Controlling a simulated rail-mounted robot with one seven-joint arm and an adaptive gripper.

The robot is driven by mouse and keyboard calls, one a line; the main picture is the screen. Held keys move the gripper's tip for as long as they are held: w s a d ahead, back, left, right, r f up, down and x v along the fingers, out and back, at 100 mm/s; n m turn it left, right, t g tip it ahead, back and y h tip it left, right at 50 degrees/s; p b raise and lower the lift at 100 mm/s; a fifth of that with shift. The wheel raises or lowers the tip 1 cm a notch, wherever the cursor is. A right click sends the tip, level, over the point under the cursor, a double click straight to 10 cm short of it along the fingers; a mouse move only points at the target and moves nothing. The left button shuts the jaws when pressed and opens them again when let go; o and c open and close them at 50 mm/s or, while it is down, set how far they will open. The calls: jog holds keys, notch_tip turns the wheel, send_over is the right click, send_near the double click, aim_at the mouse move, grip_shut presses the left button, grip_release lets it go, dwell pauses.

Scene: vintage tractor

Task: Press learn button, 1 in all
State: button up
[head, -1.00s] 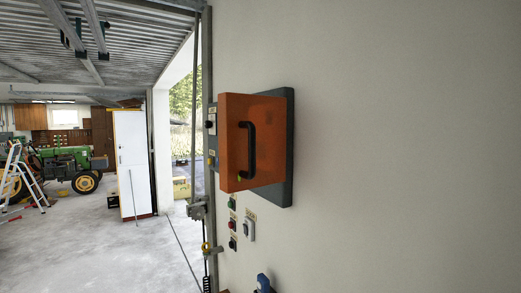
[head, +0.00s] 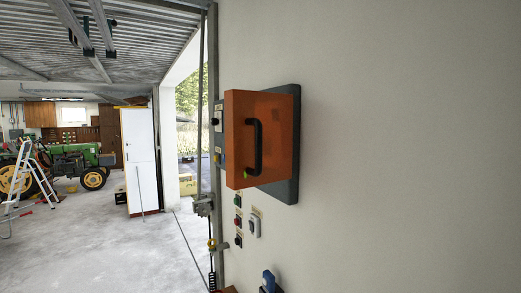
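An orange box cover (head: 240,135) with a black handle (head: 258,147) sits on a dark grey backing plate (head: 289,185) on the wall. A small yellow-green spot (head: 246,175) shows near the handle's lower end. Below the cover are small wall buttons: a green one (head: 238,201), a red one (head: 238,219) and a dark one (head: 239,240). A small white switch box (head: 254,226) is beside them. Labels are too small to read, so I cannot tell which is the learn button; it may be behind the cover. My gripper is not in view.
A blue fitting (head: 269,281) sticks out at the bottom edge. A metal door rail (head: 214,60) runs up left of the box. A white cabinet (head: 140,160), a stepladder (head: 30,180) and a green tractor (head: 70,160) stand farther left. The wall at right is bare.

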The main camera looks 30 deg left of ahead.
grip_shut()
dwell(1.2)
